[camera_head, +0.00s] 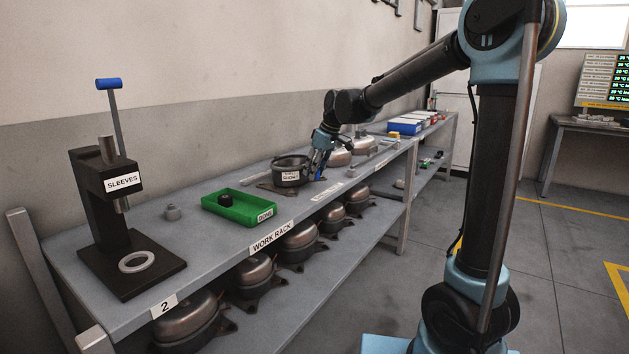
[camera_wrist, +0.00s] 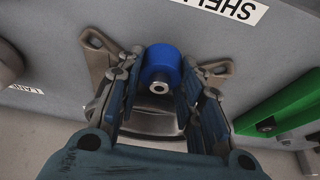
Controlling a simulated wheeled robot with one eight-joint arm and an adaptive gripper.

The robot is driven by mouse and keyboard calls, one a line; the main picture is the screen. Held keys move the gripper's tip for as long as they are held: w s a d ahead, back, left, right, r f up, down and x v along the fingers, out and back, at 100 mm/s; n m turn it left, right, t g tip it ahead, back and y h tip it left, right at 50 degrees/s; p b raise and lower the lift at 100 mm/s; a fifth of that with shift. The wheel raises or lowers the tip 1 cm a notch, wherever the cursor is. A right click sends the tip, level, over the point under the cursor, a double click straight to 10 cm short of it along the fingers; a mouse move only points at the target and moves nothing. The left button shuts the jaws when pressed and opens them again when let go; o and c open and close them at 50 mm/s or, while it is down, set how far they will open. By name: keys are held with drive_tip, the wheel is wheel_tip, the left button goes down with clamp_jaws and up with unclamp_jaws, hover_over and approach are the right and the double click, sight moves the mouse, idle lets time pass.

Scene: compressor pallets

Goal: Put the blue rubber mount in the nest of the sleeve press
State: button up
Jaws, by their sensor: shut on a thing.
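The blue rubber mount (camera_wrist: 161,64), with a metal sleeve showing at its end, sits between my gripper's two fingers (camera_wrist: 163,80) in the wrist view. The fingers are shut on it. In the head view my gripper (camera_head: 320,160) is low over the work rack, just right of a dark open pot-like shell; whether the mount touches anything below is unclear. The sleeve press (camera_head: 99,190), black with a blue-tipped lever and a SLEEVES label, stands at the far left end of the rack. Its nest, a pale ring (camera_head: 137,262) on the base plate, looks empty.
A green tray (camera_head: 238,217) marked DONE holds a black part (camera_head: 226,201). The dark shell (camera_head: 290,176) is beside my gripper. Several compressors fill the lower shelf; blue bins (camera_head: 404,127) stand farther back.

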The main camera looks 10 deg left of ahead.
drive_tip(key=shift+f, duration=1.75)
drive_tip(key=o, duration=1.2)
drive_tip(key=shift+f, duration=0.1)
drive_tip(key=shift+c, duration=0.2)
